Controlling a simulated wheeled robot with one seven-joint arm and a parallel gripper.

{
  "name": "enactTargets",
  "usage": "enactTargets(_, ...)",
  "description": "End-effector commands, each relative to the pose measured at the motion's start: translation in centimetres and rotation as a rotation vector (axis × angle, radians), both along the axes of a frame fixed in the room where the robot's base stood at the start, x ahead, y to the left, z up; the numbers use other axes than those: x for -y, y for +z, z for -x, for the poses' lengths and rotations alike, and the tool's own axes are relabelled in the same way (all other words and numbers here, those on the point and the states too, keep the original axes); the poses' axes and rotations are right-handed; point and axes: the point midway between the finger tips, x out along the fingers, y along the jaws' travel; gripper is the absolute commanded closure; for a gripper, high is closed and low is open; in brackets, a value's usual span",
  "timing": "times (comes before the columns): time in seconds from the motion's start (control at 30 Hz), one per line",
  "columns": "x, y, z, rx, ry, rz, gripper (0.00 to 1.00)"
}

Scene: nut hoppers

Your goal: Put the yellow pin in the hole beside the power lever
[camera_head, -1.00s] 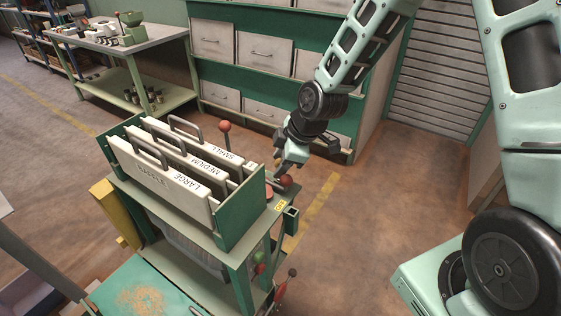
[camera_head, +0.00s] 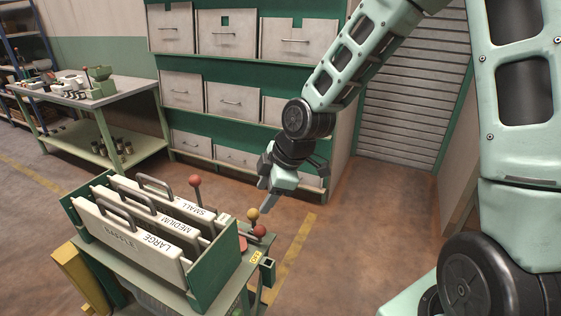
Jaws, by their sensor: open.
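The yellow pin (camera_head: 252,214) shows its round yellow head at the right end of the green hopper stand. It stands just behind a red ball knob (camera_head: 259,230); I cannot see its shaft or whether it sits in the hole. A taller lever with a red knob (camera_head: 195,181) rises behind the dividers. No label shows which of the two is the power lever, and the hole is hidden. My gripper (camera_head: 268,196) is open and empty, a little above and right of the yellow head, apart from it.
The hopper (camera_head: 215,270) holds white dividers marked LARGE, MEDIUM and SMALL. A workbench (camera_head: 135,92) stands at the back left, and a drawer cabinet (camera_head: 232,68) behind. The floor (camera_head: 345,240) right of the stand is clear.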

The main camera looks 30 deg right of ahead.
Motion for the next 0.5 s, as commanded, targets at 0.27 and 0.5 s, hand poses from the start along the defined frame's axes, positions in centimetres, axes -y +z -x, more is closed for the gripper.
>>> enactTargets(0.27,1.6,4.7,1.2,0.006,-0.008,0.0,0.47)
enactTargets(0.5,2.5,7.3,2.1,0.007,-0.006,0.0,0.47)
